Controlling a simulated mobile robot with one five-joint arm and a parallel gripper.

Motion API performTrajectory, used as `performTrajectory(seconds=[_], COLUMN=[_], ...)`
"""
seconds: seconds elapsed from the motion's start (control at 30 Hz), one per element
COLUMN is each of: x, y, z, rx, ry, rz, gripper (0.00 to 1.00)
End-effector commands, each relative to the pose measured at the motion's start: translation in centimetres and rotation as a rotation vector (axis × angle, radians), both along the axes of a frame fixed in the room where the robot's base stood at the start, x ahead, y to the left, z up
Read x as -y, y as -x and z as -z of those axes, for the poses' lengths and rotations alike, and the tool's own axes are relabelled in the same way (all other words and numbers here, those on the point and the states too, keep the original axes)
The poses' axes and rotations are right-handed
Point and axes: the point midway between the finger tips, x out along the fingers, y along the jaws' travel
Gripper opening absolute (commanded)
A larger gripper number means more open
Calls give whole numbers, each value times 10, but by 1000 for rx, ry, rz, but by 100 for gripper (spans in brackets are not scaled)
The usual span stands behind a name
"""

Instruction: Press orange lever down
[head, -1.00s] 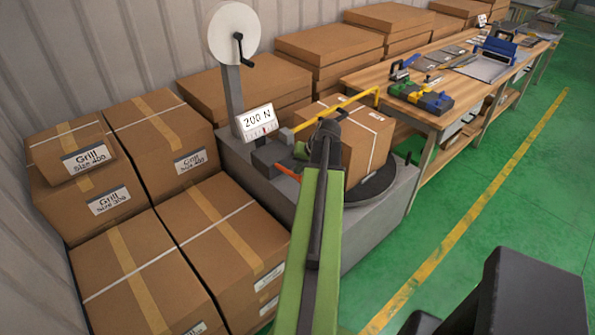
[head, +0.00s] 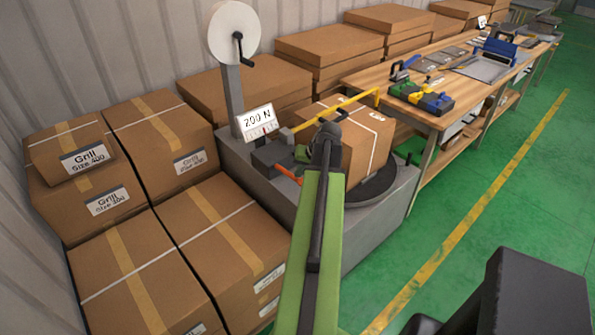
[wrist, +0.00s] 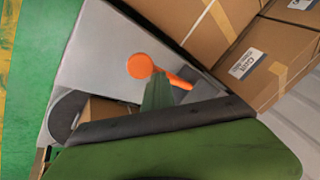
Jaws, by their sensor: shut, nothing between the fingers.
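The orange lever shows in the wrist view as a round orange knob (wrist: 140,66) with a short orange bar running to the right. In the head view, parts of the orange lever (head: 287,172) show on the grey machine (head: 376,228), just left of my arm, which hides the rest. My gripper (wrist: 158,80) is shut and empty. In the wrist view its green tip lies just below and right of the knob, overlapping the lever in the picture. I cannot tell whether it touches. In the head view my arm hides the gripper's tips.
A strapped cardboard box (head: 366,140) sits on the machine's dark turntable, under a yellow bar (head: 335,109). A "200 N" display (head: 257,122) stands left. Stacked Grill boxes (head: 130,265) crowd the left side. A wooden workbench (head: 400,73) is behind right. Green floor is open at right.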

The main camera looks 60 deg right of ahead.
Motion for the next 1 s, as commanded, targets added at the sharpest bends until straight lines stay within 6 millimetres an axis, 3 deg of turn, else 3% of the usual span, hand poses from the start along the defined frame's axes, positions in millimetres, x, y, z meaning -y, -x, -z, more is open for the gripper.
performTrajectory(seconds=[1.0], x=[0], y=[3], z=[-1], rx=[-7], ry=[-2], rz=[0], gripper=[0])
